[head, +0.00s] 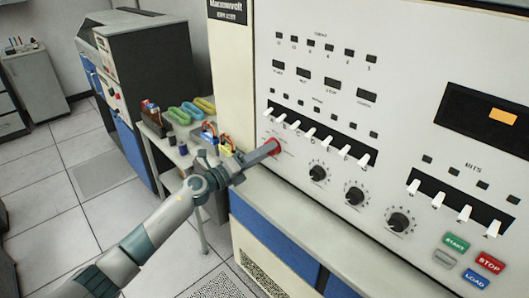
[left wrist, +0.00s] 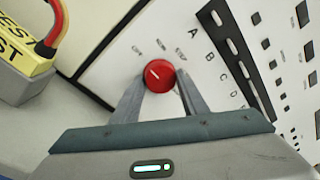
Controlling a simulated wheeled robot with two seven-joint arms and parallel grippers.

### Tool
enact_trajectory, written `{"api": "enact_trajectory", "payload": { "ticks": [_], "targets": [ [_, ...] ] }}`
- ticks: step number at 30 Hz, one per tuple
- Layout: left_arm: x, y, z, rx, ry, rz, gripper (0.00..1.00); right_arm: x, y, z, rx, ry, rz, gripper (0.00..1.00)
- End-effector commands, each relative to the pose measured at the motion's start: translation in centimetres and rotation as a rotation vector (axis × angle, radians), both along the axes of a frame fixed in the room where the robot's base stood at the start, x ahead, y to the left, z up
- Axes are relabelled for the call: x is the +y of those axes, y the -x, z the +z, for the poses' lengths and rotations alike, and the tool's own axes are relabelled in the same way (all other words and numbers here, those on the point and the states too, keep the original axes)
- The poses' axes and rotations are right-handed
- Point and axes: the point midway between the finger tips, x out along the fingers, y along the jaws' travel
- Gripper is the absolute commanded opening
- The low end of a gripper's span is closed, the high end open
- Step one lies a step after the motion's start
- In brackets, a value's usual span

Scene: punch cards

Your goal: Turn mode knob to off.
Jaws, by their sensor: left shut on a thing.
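The mode knob (head: 272,147) is a round red knob on the white panel, left of the black dials in the head view. In the left wrist view the red knob (left wrist: 158,75) shows a white pointer line angled toward the upper left, with small labels above it that I cannot read clearly. My left gripper (head: 266,150) reaches it from the left. Its fingers (left wrist: 160,88) lie on both sides of the knob and are shut on it. My right gripper is not in view.
Black dials (head: 317,173) and a row of white switches (head: 309,134) lie right of the knob. A yellow tag with a red loop (left wrist: 25,50) is near the wrist. A side table (head: 178,156) holds colored items. A ledge (head: 290,225) runs below the panel.

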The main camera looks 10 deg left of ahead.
Motion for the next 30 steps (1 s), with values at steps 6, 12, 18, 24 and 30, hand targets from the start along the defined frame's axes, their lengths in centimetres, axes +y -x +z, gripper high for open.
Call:
{"api": "enact_trajectory", "payload": {
  "ticks": [6, 12, 18, 24, 30],
  "targets": [
    [0.0, 0.0, 0.0, 0.001, 0.001, 0.0, 0.59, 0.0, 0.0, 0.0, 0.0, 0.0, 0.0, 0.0],
    [0.0, 0.0, 0.0, 0.0, 0.0, 0.0, 0.59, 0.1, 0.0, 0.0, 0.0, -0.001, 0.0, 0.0],
    [0.3, 0.3, -0.1, -0.001, -0.001, 0.0, 0.59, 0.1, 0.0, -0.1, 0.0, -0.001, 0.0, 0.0],
    [1.5, 1.6, -0.4, 0.0, -0.002, 0.0, 0.59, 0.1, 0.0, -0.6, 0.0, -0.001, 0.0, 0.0],
    [3.6, 4.1, -0.8, 0.0, -0.004, 0.001, 0.59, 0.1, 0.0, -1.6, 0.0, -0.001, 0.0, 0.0]
  ]
}}
